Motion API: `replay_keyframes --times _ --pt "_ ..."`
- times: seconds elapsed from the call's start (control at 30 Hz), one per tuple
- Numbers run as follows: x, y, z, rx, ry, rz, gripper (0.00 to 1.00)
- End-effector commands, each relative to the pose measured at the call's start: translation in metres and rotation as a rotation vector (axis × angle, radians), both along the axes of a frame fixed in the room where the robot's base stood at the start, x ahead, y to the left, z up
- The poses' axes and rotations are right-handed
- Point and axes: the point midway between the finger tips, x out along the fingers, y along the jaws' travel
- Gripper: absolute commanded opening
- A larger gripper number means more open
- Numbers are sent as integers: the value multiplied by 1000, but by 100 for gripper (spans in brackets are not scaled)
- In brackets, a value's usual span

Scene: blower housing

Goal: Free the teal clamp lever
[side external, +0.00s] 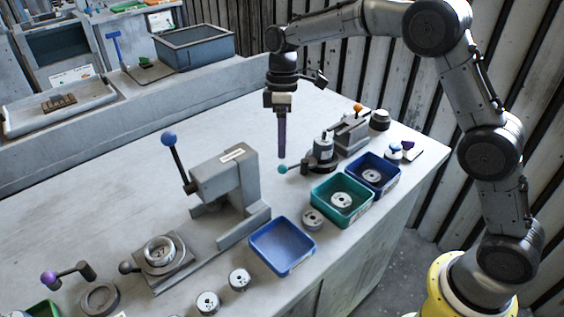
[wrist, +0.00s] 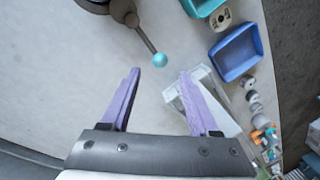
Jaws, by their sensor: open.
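The teal clamp lever ends in a teal ball (side external: 283,169) on a thin dark arm that reaches left from a dark, round clamp body (side external: 322,155). In the wrist view the teal ball (wrist: 159,60) sits at the end of its rod, near the middle and just beyond my fingertips. My gripper (side external: 282,155) points down above the ball. In the wrist view my gripper (wrist: 160,72) is open, its two purple fingers spread either side of the ball's line, with nothing between them. The clamp body is partly cut off at the top of that view.
A press with a blue-ball handle (side external: 168,138) stands left of the clamp. A teal tray (side external: 359,208), an empty blue tray (side external: 257,260) and another blue tray (side external: 391,187) line the front. A grey fixture with an orange knob (side external: 358,107) stands right behind the clamp. Table behind is clear.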

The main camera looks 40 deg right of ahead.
Motion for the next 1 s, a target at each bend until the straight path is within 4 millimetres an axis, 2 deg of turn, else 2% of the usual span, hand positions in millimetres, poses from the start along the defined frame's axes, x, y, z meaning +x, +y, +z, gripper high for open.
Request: replay_keyframes --times 0.1,0.3,0.5,0.73,0.77,1.0 --pt "-4 3 -23 -1 3 2 61" --pt "-7 7 -48 0 3 0 61" --pt "-8 8 -57 0 0 0 61" --pt "-8 8 -58 1 -1 0 61" --pt "-8 8 -58 1 -1 0 60" --pt "-8 8 -58 1 -1 0 16"
